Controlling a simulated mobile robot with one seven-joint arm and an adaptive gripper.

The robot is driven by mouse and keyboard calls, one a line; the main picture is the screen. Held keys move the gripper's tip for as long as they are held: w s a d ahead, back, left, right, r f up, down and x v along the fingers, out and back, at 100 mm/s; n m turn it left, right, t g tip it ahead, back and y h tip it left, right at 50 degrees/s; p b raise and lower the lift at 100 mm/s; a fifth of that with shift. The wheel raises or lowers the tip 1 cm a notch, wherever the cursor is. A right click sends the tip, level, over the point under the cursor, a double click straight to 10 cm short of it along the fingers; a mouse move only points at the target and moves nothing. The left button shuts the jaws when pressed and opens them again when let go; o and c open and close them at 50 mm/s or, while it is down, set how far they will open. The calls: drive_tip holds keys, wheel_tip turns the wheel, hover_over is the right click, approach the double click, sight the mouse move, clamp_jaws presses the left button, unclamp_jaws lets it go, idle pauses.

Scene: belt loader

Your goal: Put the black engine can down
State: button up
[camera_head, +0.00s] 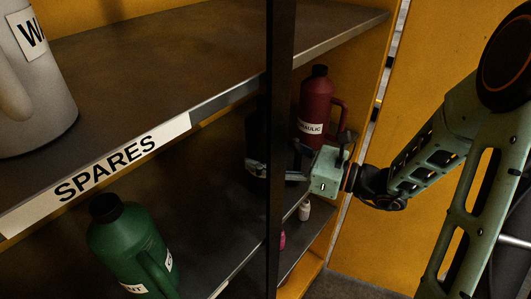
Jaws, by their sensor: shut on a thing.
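A black can (256,135) shows as a dark shape on the left of the upright post, inside the shelf bay below the SPARES shelf. The post hides much of it, and its label is too dark to read. My gripper (299,164) reaches in from the right and is shut on the black can, its fingers partly behind the post. I cannot tell whether the can's base touches the shelf board (222,215). A dark red can (313,105) labelled HYDRAULIC stands just behind and to the right of the gripper.
A black upright post (281,70) crosses in front of the gripper. A green can (128,245) stands front left on the lower board. A grey can (40,85) stands on the SPARES shelf (150,100). Small white (304,211) and pink (282,240) items sit lower down.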

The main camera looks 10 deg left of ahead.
drive_tip(key=shift+f, duration=0.2)
drive_tip(key=o, duration=1.2)
drive_tip(key=shift+r, duration=0.1)
drive_tip(key=shift+r, duration=0.1)
drive_tip(key=shift+d, duration=0.25)
drive_tip(key=v, duration=1.1)
drive_tip(key=shift+s+d+r, duration=0.1)
drive_tip(key=shift+s+d, duration=0.05)
drive_tip(key=shift+d, duration=0.1)
